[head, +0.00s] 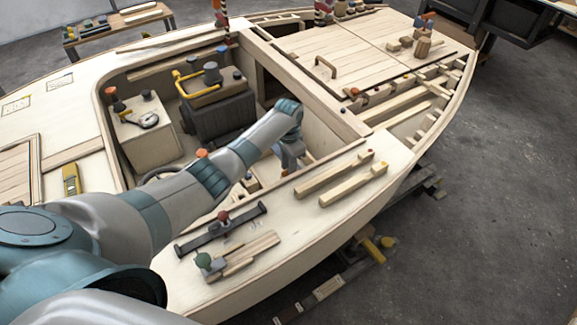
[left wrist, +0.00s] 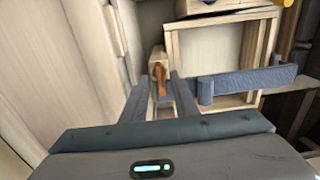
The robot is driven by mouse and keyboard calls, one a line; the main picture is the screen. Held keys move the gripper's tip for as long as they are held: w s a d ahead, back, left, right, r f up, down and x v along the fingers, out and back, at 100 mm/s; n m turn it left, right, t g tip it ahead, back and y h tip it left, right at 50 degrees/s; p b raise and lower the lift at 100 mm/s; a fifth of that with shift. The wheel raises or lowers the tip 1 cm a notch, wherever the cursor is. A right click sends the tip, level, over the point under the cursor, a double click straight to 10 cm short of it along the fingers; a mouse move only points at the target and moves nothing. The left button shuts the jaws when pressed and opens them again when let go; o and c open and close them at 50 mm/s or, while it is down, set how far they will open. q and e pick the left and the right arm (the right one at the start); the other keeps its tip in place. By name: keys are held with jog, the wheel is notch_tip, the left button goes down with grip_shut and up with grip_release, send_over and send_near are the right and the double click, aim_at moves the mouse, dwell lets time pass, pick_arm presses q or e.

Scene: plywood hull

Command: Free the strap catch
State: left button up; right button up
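The strap catch appears to be the orange-brown lever (left wrist: 160,76) on a pale wooden post in the left wrist view. A blue-grey strap (left wrist: 250,80) crosses the front of a pale wooden box frame (left wrist: 222,48) to its right. My left gripper (left wrist: 161,82) is open. Its two fingers lie left and right of the lever in the picture; I cannot tell whether they touch it. In the head view my left gripper (head: 289,156) points down inside the hull's open cockpit, and I cannot make out the lever there. My right gripper is not in view.
The cockpit's deck edge (head: 315,165) runs close beside my left gripper. A dark engine block (head: 222,118) and a pale box with a gauge (head: 146,140) stand in the cockpit. Wooden strips (head: 335,175) and a clamp bar (head: 222,228) lie on the near side deck.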

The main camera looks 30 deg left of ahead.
pick_arm(q)
grip_shut()
